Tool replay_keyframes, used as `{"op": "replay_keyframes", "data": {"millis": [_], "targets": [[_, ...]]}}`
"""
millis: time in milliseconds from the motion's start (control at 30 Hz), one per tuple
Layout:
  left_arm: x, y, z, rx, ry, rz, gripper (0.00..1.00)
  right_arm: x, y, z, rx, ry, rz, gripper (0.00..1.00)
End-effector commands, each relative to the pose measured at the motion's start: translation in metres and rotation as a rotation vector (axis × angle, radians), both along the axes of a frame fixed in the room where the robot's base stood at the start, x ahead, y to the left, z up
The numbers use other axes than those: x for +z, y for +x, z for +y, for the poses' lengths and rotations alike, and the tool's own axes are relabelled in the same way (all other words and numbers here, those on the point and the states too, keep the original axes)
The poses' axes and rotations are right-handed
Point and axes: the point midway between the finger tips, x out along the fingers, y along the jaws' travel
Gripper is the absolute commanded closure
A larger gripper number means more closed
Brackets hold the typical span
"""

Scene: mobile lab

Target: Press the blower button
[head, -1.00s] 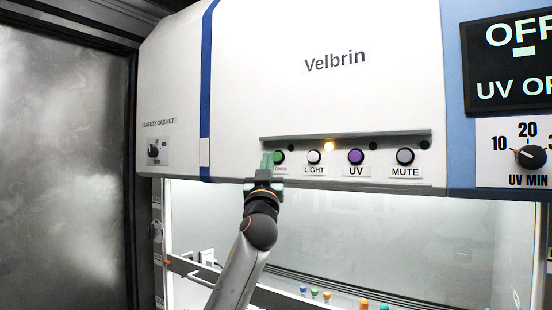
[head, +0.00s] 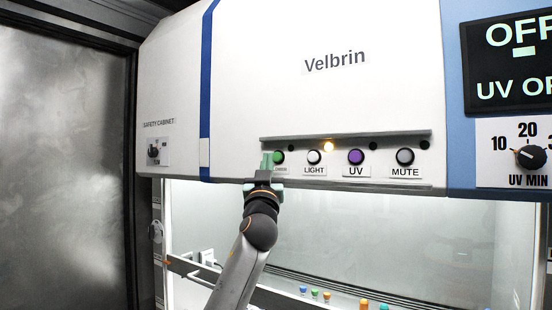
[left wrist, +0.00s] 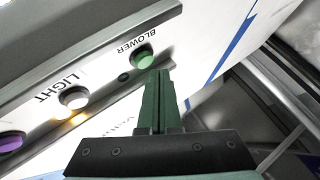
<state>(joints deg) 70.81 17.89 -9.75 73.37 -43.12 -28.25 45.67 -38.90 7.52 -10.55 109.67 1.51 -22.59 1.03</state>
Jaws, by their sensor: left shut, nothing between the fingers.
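The green blower button (head: 279,157) is at the left end of the button row on the white cabinet front. In the left wrist view the green button (left wrist: 142,57) shows beside the word BLOWER. My left gripper (head: 267,160) has green fingers, shut and empty, just left of the button in the head view. In the left wrist view its fingertips (left wrist: 160,74) are close beside the button. I cannot tell whether they touch it. The gripper partly hides the button's label in the head view. My right gripper is not in view.
The white light button (head: 314,157), purple UV button (head: 355,157) and grey mute button (head: 405,156) sit to the right in the same recessed strip. A display (head: 508,62) and UV dial (head: 530,156) are at far right.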

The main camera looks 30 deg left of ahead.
Motion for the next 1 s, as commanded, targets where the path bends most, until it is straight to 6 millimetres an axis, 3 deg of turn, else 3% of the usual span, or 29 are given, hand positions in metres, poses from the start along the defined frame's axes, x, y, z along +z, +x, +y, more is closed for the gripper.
{"op": "replay_keyframes", "data": {"millis": [1000], "targets": [[-0.0003, 0.0083, -0.0008, -0.001, -0.001, 0.001, 1.0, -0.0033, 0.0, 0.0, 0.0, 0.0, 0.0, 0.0]]}}
